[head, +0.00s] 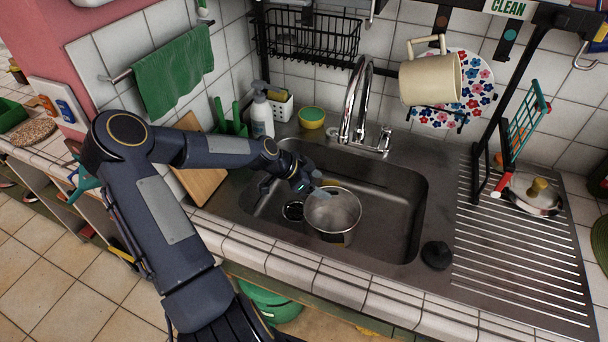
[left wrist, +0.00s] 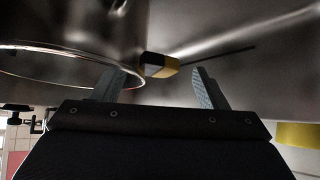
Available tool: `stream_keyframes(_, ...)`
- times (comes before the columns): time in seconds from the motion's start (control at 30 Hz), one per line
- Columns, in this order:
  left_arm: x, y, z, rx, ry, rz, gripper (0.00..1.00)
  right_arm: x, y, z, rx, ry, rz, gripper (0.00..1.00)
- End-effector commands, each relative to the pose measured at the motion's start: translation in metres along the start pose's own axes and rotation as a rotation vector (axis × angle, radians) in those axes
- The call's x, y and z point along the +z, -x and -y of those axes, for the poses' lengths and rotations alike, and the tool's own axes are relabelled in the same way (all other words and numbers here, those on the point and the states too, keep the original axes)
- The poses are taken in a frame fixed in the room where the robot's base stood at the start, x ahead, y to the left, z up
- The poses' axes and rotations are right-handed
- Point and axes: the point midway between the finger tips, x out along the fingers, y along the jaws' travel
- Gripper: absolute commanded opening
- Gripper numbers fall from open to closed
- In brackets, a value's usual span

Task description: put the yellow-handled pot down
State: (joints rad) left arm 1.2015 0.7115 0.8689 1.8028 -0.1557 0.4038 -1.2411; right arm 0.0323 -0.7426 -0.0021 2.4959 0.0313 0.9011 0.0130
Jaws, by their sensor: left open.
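The metal pot (head: 333,218) stands upright inside the sink basin, beside the drain. It appears to rest on the basin floor, though its underside is hidden. My left gripper (head: 318,191) is at the pot's far left rim, close to the handle. In the left wrist view, the two fingers of the open gripper (left wrist: 168,88) are apart, with the black-and-yellow handle (left wrist: 160,65) just beyond and between their tips. The pot's rim (left wrist: 70,75) curves by the left finger. My right gripper is out of view.
The faucet (head: 357,105) rises behind the basin. A black stopper (head: 436,254) sits on the sink's front right edge. A soap bottle (head: 262,115) and a yellow-green bowl (head: 312,117) stand behind. The basin's right part is clear.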

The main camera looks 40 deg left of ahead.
Motion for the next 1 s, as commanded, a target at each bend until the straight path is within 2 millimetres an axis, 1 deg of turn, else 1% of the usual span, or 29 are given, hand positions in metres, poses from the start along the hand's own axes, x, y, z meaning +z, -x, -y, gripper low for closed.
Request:
stream_keyframes(0.03,0.002,0.010,0.001,-0.005,0.001,0.002,0.67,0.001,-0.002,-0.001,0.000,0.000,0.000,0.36)
stream_keyframes(0.2,0.002,0.049,0.002,-0.008,0.003,0.003,0.67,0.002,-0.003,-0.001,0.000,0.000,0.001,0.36)
stream_keyframes(0.3,0.002,0.070,0.001,-0.006,0.003,0.003,0.67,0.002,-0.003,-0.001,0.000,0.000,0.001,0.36)
stream_keyframes(0.4,0.001,0.087,0.001,-0.005,0.002,0.003,0.67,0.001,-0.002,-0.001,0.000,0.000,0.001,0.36)
stream_keyframes(0.53,0.001,0.101,0.000,-0.003,0.001,0.002,0.67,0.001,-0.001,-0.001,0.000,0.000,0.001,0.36)
stream_keyframes(0.6,-0.001,0.104,-0.002,0.003,0.000,0.006,0.67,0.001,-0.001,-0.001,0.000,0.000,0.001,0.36)
stream_keyframes(0.67,-0.004,0.103,-0.009,0.016,0.001,0.026,0.67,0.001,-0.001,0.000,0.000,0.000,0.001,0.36)
stream_keyframes(0.77,-0.013,0.096,-0.035,0.054,0.014,0.101,0.67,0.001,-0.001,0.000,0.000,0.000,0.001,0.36)
stream_keyframes(0.87,-0.023,0.094,-0.073,0.077,0.053,0.225,0.67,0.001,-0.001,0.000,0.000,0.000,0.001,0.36)
stream_keyframes(0.9,-0.026,0.097,-0.090,0.072,0.078,0.277,0.67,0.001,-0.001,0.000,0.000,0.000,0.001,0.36)
stream_keyframes(0.93,-0.028,0.101,-0.102,0.061,0.100,0.314,0.67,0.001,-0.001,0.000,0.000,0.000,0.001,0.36)
stream_keyframes(1.0,-0.032,0.114,-0.129,0.018,0.161,0.381,0.67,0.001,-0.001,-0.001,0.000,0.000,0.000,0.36)
